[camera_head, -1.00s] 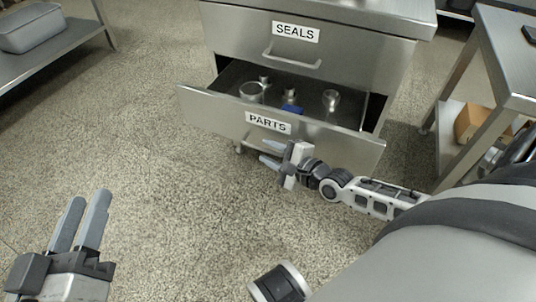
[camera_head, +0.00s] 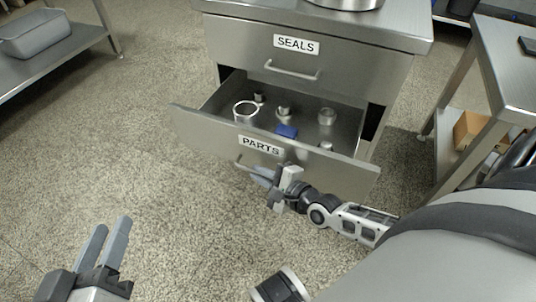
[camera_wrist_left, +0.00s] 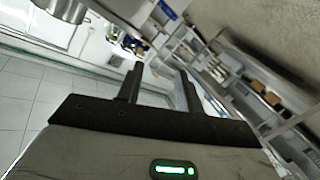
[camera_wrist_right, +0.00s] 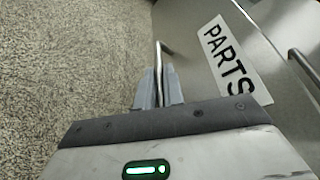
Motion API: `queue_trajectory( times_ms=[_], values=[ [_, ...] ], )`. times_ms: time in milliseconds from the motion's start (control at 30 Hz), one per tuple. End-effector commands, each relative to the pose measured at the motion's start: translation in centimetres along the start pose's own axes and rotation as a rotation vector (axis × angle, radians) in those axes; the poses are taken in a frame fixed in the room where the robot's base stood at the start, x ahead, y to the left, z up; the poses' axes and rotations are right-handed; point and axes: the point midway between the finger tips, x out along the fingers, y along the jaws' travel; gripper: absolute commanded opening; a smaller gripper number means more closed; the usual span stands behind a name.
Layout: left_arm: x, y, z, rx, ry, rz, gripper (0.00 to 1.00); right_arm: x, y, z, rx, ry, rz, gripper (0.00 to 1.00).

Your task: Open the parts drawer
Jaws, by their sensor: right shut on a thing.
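The parts drawer (camera_head: 313,165) is pulled out of the steel cabinet, its inside visible from above. Its PARTS label (camera_head: 261,146) also shows in the right wrist view (camera_wrist_right: 229,58). My right gripper (camera_head: 262,174) is at the drawer's front, shut on the bar handle (camera_wrist_right: 160,48), which runs between its fingers in the right wrist view. In the head view the fingers partly cover the handle. My left gripper (camera_head: 108,243) is open and empty above the floor at lower left, away from the cabinet; its fingers also stand apart in the left wrist view (camera_wrist_left: 160,82).
The drawer holds a metal ring (camera_head: 246,111), a blue block (camera_head: 287,131) and several small metal parts. The SEALS drawer (camera_head: 310,62) above is shut. A steel table (camera_head: 510,65) stands at right, a shelf with a grey bin (camera_head: 35,35) at left. Floor before the drawer is clear.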

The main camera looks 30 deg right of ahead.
Motion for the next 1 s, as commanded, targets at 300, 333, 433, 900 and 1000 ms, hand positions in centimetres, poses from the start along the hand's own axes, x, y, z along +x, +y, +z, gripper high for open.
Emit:
queue_trajectory(
  times_ms=[300, 333, 433, 900, 1000],
  values=[
    [-0.2, -0.5, 0.3, 0.063, -0.045, -0.04, 0.36, -1.1, 2.0, 2.6, -0.003, 0.002, 0.0, 0.0],
    [-0.2, -0.5, 0.3, 0.064, -0.045, -0.04, 0.36, -1.1, 2.0, 2.6, -0.003, 0.002, 0.0, 0.0],
    [-0.2, -0.5, 0.3, 0.064, -0.044, -0.04, 0.36, -1.1, 1.9, 2.5, -0.004, 0.002, 0.0, 0.0],
    [-0.2, -0.5, 0.2, 0.064, -0.043, -0.039, 0.36, -1.1, 1.9, 2.5, -0.003, 0.001, 0.0, 0.32],
    [-0.2, -0.4, 0.1, 0.067, -0.043, -0.041, 0.36, -1.4, 1.8, 2.6, -0.004, -0.001, 0.002, 0.32]
  ],
)
